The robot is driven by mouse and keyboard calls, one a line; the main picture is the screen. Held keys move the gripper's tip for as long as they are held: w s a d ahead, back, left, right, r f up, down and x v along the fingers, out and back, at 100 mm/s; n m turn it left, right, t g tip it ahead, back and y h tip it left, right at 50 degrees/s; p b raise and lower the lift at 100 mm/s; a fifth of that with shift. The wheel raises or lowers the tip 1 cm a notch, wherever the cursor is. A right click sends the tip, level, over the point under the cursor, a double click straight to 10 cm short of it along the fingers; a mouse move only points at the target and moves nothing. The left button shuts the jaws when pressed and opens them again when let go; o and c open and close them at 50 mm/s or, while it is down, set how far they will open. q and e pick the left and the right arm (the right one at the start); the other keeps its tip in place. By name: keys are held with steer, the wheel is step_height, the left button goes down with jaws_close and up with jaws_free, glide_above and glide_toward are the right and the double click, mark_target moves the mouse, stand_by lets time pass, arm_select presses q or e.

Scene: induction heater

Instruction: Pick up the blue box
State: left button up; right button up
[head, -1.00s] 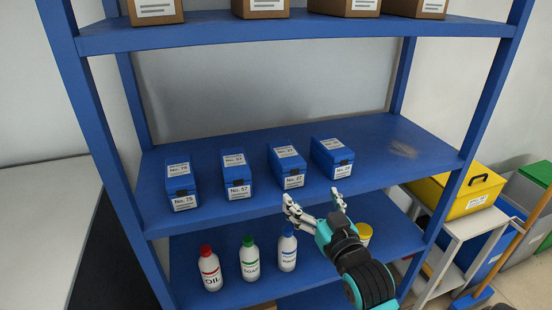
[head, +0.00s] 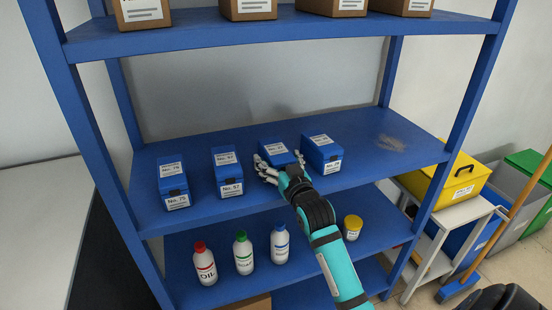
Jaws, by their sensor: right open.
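Several blue boxes with white labels stand in a row on the middle shelf. From left they are box No. 75 (head: 173,185), box No. 57 (head: 228,172), a third box (head: 275,147) and a fourth box (head: 322,153). My right gripper (head: 278,161) is open at the front of the third box, one finger near each side. It hides much of that box's front, and I cannot tell whether the fingers touch it. The right finger is close to the fourth box. My left gripper is not in view.
The blue shelf rack (head: 395,150) has cardboard boxes on top. Below are the oil bottle (head: 204,265), a green-capped bottle (head: 243,254), a blue-capped bottle (head: 280,246) and a yellow-lidded jar (head: 352,227). The middle shelf is clear at right. A yellow case (head: 455,180) stands outside.

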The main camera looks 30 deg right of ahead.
steer(key=shift+w, duration=0.3)
steer(key=c, duration=1.5)
steer(key=shift+r, duration=0.1)
steer(key=shift+c, duration=0.3)
steer(key=shift+r, duration=0.1)
